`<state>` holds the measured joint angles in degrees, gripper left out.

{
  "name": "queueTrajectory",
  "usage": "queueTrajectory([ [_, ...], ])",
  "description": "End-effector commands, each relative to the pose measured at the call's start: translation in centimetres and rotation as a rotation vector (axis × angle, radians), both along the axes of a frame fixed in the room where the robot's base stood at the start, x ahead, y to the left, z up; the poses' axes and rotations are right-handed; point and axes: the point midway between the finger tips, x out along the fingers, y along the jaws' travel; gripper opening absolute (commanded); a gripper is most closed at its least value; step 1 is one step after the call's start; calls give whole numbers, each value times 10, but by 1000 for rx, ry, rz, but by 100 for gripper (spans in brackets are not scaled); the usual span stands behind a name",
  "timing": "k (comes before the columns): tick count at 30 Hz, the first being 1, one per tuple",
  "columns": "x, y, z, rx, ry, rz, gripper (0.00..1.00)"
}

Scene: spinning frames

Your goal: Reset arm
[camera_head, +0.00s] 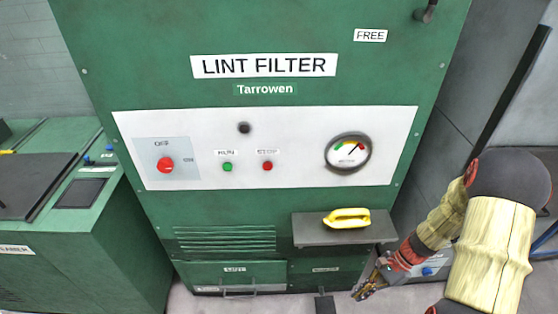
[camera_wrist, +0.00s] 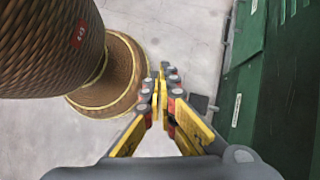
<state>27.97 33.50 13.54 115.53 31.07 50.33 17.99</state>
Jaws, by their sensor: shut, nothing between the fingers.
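My gripper (camera_head: 368,284) hangs low at the right of the lint filter cabinet (camera_head: 300,215) in the head view, pointing down to the left. It is below and to the right of the small grey shelf. In the wrist view my gripper (camera_wrist: 160,78) has its yellow and grey fingers together, with nothing between them. Pale floor lies behind the fingertips. My arm, in a cream-coloured sleeve, comes in from the right edge of the head view.
A pedal (camera_head: 325,306) is near the cabinet's foot. A green machine (camera_head: 75,215) stands at left. In the wrist view, a brown ribbed round object (camera_wrist: 50,45) is at upper left.

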Motion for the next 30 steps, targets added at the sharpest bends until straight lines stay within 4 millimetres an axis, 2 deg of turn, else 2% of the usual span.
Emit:
queueTrajectory([
  [1, -1, 1, 23, -21, -49, 80, 0],
  [3, -6, 2, 49, -46, -106, 191, 0],
  [12, -31, 7, 149, -176, -316, 605, 0],
  [21, -59, 17, 234, -345, -489, 901, 0],
  [30, -86, 34, 309, -536, -677, 1058, 0],
])
